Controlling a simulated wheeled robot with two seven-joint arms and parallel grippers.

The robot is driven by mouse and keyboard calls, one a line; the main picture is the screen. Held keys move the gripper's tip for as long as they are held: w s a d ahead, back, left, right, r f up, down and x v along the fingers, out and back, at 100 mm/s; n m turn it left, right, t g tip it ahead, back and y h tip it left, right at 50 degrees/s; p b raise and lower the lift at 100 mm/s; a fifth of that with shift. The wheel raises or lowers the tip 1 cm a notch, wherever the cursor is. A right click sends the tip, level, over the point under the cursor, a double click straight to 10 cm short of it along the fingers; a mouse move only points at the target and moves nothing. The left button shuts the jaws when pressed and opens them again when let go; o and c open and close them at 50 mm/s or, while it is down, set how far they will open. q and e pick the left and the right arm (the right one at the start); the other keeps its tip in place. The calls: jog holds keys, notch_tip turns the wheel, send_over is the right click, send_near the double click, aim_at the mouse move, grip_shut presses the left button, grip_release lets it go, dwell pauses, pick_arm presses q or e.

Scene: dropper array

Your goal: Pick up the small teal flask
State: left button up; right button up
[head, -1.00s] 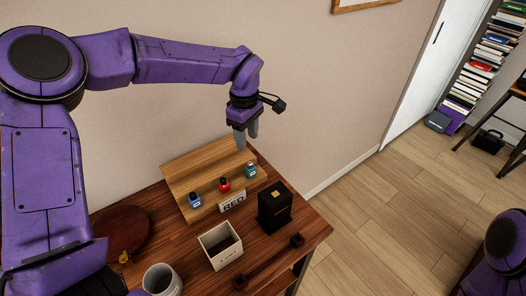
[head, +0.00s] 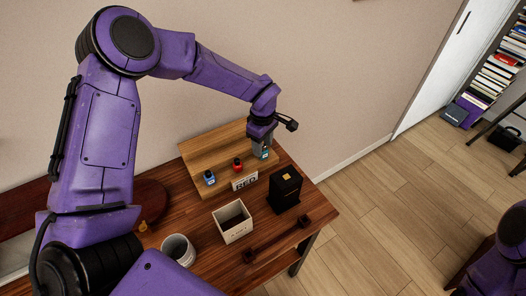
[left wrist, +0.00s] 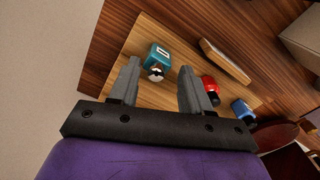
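The small teal flask (head: 265,155) stands at the right end of a light wooden board (head: 200,149) on the table; it shows in the left wrist view (left wrist: 159,55) with a pale label and a metallic stopper. My left gripper (head: 260,150) is over it and partly hides it. In the left wrist view my left gripper (left wrist: 158,68) is open, fingers apart, with the flask in line with the gap, around or just beyond the tips. I cannot tell if they touch it. My right gripper is not in view.
A red flask (head: 238,164) and a blue flask (head: 209,178) share the board. A sign reading RED (head: 244,183) stands in front. A black box (head: 286,188), a cream open box (head: 232,222), a grey cup (head: 178,249) and a dark wooden bar (head: 277,240) are nearer.

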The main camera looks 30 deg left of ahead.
pick_arm(q)
jog(key=shift+w+f, duration=0.1)
jog(key=shift+w, duration=0.05)
grip_shut()
